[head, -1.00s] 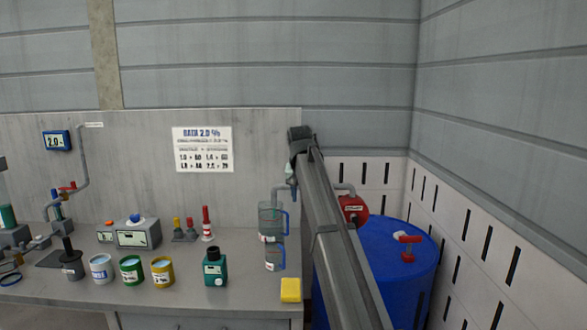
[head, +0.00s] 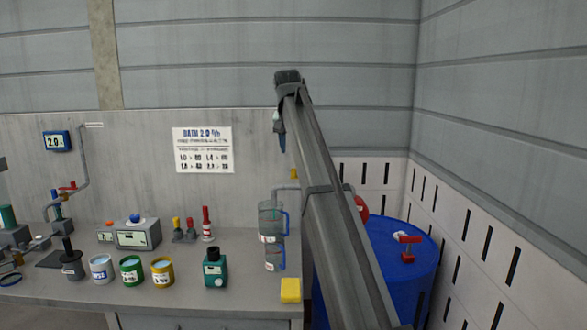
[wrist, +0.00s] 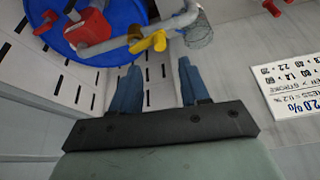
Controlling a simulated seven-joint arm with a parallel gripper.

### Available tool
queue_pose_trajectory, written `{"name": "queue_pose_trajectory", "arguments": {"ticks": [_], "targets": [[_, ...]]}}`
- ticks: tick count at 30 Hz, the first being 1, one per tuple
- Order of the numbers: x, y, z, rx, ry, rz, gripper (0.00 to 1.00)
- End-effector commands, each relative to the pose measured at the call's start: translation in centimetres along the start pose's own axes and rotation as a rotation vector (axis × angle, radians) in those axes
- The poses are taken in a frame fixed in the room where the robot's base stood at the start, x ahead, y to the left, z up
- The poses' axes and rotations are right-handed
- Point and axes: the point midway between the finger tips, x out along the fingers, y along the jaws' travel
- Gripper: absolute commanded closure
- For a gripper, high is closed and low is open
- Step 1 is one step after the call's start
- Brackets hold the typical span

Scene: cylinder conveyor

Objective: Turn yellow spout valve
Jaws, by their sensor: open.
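The yellow spout valve (wrist: 148,42) sits on a grey pipe spout (wrist: 100,46) in the wrist view. In the head view only a small yellow bit of the valve (head: 294,172) shows beside my arm, above the spout (head: 284,187). My gripper (wrist: 158,65) is open and empty, with its two blue fingers spread apart. In the head view my gripper (head: 281,141) points down, above the spout, against the grey wall panel.
Clear jugs with blue handles (head: 269,222) stand below the spout. A blue drum (head: 405,250) with a red pump (wrist: 86,27) is at the right. A yellow block (head: 290,290), a green bottle (head: 215,268) and several paint cans stand on the bench (head: 190,300). The space around my gripper is free.

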Motion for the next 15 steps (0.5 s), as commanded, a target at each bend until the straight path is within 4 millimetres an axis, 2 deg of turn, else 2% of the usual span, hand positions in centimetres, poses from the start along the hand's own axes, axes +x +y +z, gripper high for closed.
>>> {"name": "queue_pose_trajectory", "arguments": {"ticks": [3,9,15], "targets": [[2.3,0.1,0.1,0.000,-0.002,0.001,0.55],[5.6,0.1,0.1,0.000,-0.001,0.001,0.55],[7.8,0.1,0.0,0.000,-0.001,0.000,0.55]]}}
